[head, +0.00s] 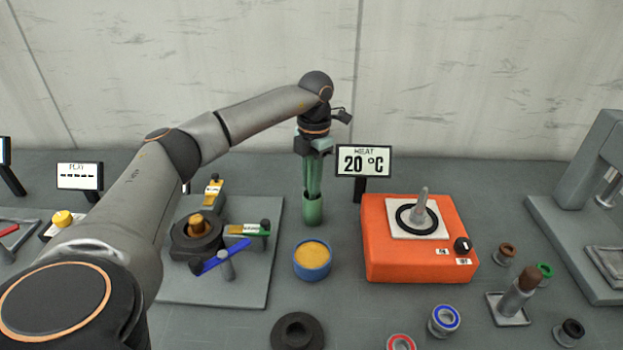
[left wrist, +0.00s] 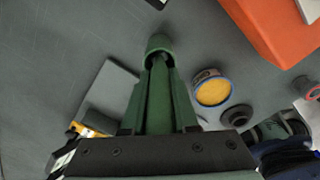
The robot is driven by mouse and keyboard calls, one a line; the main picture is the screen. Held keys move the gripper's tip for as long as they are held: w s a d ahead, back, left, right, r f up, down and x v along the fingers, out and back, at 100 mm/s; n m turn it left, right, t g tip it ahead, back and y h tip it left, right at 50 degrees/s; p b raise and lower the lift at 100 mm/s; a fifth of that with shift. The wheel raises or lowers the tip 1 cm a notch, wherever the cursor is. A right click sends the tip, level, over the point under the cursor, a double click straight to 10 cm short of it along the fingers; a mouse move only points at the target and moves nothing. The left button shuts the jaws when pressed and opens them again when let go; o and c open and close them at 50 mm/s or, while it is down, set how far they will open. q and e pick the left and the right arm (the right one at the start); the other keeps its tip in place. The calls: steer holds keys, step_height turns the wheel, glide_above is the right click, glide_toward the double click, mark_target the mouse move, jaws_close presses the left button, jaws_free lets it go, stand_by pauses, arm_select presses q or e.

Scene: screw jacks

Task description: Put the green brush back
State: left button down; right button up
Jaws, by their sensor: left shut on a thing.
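My left gripper (head: 313,177) points straight down behind the blue-rimmed pot, shut on the green brush (left wrist: 158,100). The brush is upright, and in the left wrist view it runs between the two fingers. A green cup-shaped holder (head: 313,210) stands on the table directly below; it also shows in the left wrist view (left wrist: 159,43). The brush's lower end is at the holder's dark mouth and seems to reach into it; how deep is hidden. The brush's upper part is hidden by the gripper. My right gripper is not in view.
A blue pot with yellow contents (head: 312,260) stands just in front of the holder. An orange heater (head: 418,265) is to the right, with a 20 °C display (head: 364,161) behind it. A grey plate (head: 262,290) with a colored-handled fixture is to the left.

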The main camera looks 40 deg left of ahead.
arm_select(q)
steer(key=c, duration=1.1)
jaws_free()
steer(key=shift+f, duration=0.15)
steer(key=shift+c, duration=0.2)
steer(key=o, duration=0.5)
steer(key=shift+c, duration=0.2)
steer(key=r, duration=1.2)
steer(key=shift+w+r, duration=0.2)
steer(key=shift+w, duration=0.15)
